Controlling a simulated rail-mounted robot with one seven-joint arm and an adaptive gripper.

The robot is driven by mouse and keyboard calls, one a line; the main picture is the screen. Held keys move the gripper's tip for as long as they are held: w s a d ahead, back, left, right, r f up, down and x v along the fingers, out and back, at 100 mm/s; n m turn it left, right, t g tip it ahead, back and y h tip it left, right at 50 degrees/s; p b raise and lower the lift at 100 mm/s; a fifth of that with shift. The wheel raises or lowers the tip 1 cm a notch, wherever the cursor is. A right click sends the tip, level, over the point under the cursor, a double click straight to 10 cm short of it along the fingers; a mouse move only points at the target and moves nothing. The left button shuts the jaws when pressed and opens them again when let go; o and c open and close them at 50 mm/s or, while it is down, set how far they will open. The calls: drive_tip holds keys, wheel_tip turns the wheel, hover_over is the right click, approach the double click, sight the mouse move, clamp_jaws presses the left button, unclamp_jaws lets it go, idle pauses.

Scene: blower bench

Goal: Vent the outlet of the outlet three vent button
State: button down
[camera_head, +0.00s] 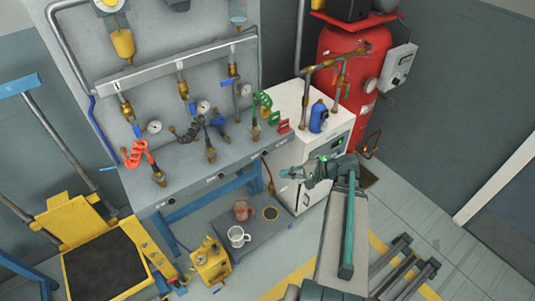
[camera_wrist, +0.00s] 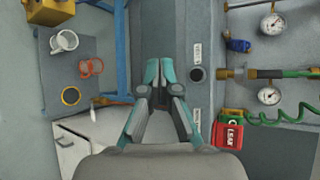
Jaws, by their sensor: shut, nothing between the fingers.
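In the wrist view a dark round button (camera_wrist: 197,74) sits on the grey bench's front face, between two small white labels. It is beside the green-hose outlet, the third along the bench; the label text is too small to read surely. My gripper (camera_wrist: 159,72) is shut and empty, its teal-and-grey fingertips to the left of the button and apart from it. In the head view my gripper (camera_head: 287,173) is in front of the bench's right end.
A white cabinet (camera_head: 312,157) stands right of the bench, with a red tank (camera_head: 343,65) behind. Red and green tags (camera_wrist: 229,130) stand near the bench edge. Blue legs support the bench.

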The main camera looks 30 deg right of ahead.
drive_tip(key=shift+w, duration=0.1)
drive_tip(key=w+a+p, duration=0.1)
drive_tip(key=w, duration=0.7)
drive_tip(key=shift+w+a, duration=0.25)
drive_tip(key=shift+w, duration=0.15)
idle(1.4)
drive_tip(key=shift+w+a, duration=0.1)
drive_tip(key=shift+w, duration=0.2)
drive_tip(key=shift+w, duration=0.35)
idle(2.6)
drive_tip(key=shift+s, duration=0.1)
idle(0.5)
drive_tip(key=shift+s+b, duration=0.3)
drive_tip(key=shift+s, duration=0.4)
drive_tip(key=shift+s, duration=0.1)
drive_tip(key=shift+s+d+b, duration=0.25)
drive_tip(key=shift+s, duration=0.95)
drive_tip(key=shift+s+d+b, duration=0.2)
drive_tip(key=shift+s+d, duration=0.05)
drive_tip(key=shift+s, duration=0.95)
